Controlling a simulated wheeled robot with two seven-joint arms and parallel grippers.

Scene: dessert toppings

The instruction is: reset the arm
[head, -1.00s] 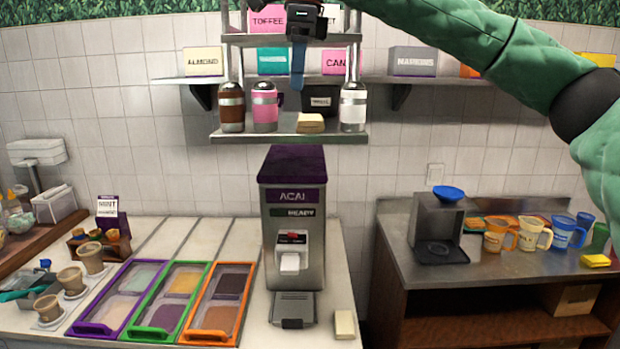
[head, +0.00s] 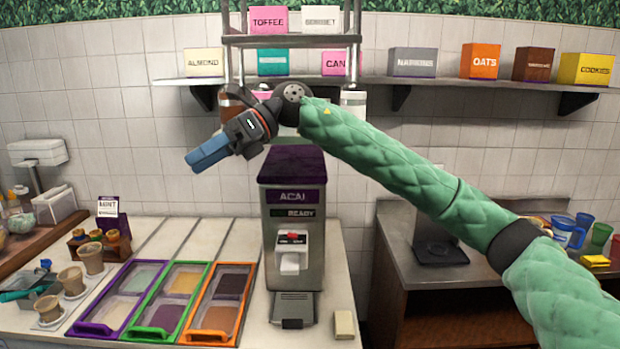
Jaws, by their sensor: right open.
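My right arm in its green padded sleeve reaches in from the lower right in the head view. My right gripper (head: 208,153) is in the air, up and left of the acai machine (head: 292,235), in front of the tiled wall. Its blue fingers point left and slightly down. It is open and I see nothing held in it. The wrist covers most of the bottles on the lower rack shelf. My left gripper is not in view.
Topping bins with purple (head: 127,300), green (head: 176,302) and orange (head: 222,304) frames lie on the left counter. Paper cups (head: 73,281) stand at their left. The arm partly hides the right counter and its cups. Boxes such as oats (head: 480,61) line the wall shelf.

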